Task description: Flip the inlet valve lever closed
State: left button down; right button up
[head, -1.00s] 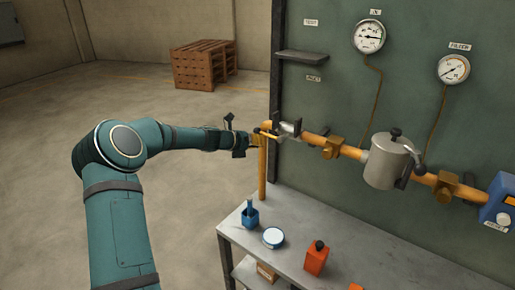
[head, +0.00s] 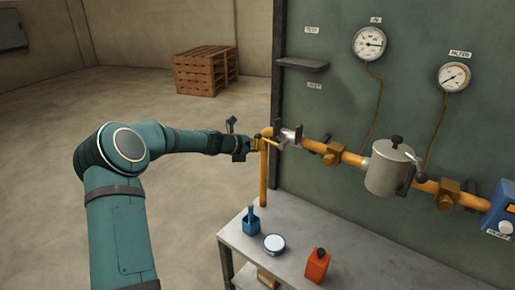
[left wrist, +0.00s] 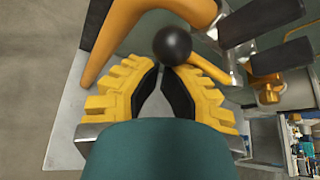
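The inlet valve lever shows in the left wrist view as a yellow arm (left wrist: 207,69) ending in a black ball knob (left wrist: 172,45). It joins a grey metal valve body (left wrist: 240,25), which also shows in the head view (head: 291,136) at the left end of the orange pipe. My left gripper (left wrist: 159,70) has yellow fingers with black pads. Its tips are drawn together just short of the knob, with no lever visible between them; contact cannot be told. In the head view the left gripper (head: 258,143) is beside the pipe's bend. My right gripper is out of view.
The orange pipe (head: 318,146) runs right along the green panel past a grey filter pot (head: 388,168). A wooden pallet stack (head: 203,70) stands far back.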

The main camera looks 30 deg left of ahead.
pick_arm(q)
jog(key=shift+r, duration=0.25)
notch_tip(320, 180, up, 4)
jog(key=m+y, duration=0.2)
jog(key=m, duration=0.1)
jog(key=shift+f+y, duration=0.15)
jog(key=shift+y, duration=0.15)
notch_tip(320, 180, up, 5)
jog(key=m+y+b, duration=0.3)
jog(key=m+y, duration=0.1)
send_over(260, 136)
jog(key=s+d, duration=0.2)
jog(key=d, duration=0.1)
jog(key=shift+d+r+m+t+y+b, duration=0.45)
jog(key=shift+d+m+y+b, duration=0.3)
jog(key=shift+m, duration=0.25)
jog(key=shift+d+r+m+t+y+b, duration=0.35)
jog(key=shift+d+m+t+y+b, duration=0.25)
jog(key=shift+m+b, duration=0.3)
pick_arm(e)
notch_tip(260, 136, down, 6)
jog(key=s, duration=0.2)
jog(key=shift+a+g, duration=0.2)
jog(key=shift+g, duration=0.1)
pick_arm(q)
jog(key=shift+d, duration=0.1)
jog(key=shift+f, duration=0.1)
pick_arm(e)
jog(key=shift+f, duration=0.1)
